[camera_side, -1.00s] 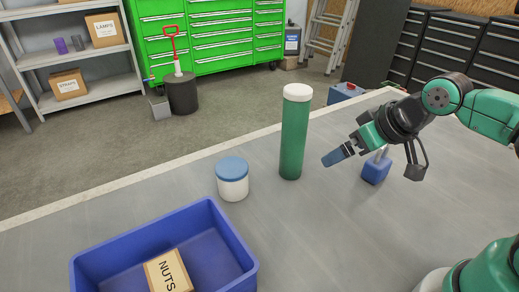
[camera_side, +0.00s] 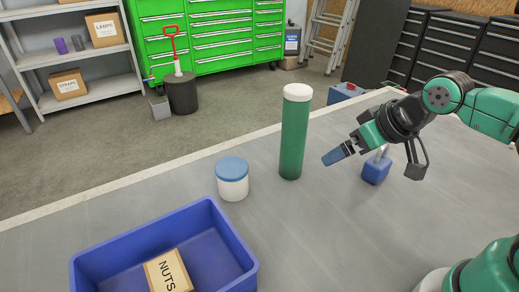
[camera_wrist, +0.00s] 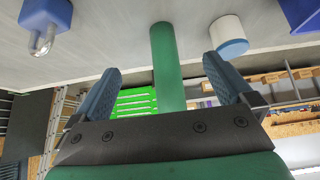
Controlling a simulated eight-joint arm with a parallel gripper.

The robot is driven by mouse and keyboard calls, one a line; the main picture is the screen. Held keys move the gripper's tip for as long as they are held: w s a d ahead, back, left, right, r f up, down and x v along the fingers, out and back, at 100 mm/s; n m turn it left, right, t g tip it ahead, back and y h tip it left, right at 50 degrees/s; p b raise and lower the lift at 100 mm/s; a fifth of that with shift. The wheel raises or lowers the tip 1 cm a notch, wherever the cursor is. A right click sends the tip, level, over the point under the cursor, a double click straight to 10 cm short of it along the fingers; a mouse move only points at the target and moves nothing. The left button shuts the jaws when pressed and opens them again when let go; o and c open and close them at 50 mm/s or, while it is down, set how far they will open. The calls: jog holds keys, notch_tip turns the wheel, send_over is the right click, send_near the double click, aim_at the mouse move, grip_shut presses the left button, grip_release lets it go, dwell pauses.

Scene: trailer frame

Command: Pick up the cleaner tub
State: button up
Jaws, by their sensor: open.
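A white tub with a blue lid (camera_side: 232,178), which looks like the cleaner tub, stands upright on the grey bench in the side view. It also shows in the wrist view (camera_wrist: 226,32), at the upper right beyond one finger. My gripper (camera_side: 337,155) is in the air above the bench, to the right of the tub and well apart from it. In the wrist view its two blue fingers (camera_wrist: 162,67) are spread with nothing held. A tall green cylinder with a white cap (camera_side: 293,135) stands between the tub and my gripper, apart from both.
A blue padlock (camera_side: 375,170) sits on the bench near my gripper. A blue bin (camera_side: 245,262) at the front left holds a box marked NUTS (camera_side: 168,273). Bare bench lies in front of the cylinder. Shelves and green drawers stand beyond the bench edge.

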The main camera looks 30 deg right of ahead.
notch_tip(320, 180, up, 5)
jog(key=n+g+y, duration=0.2)
jog(key=n+g, duration=0.1)
jog(key=n, duration=0.2)
send_over(236, 168)
jog(key=s, duration=0.1)
jog(key=f, duration=1.1)
jog(key=shift+d, duration=0.25)
jog(key=shift+f, duration=0.6)
jog(key=shift+x, duration=2.45)
jog(key=c, duration=1.2)
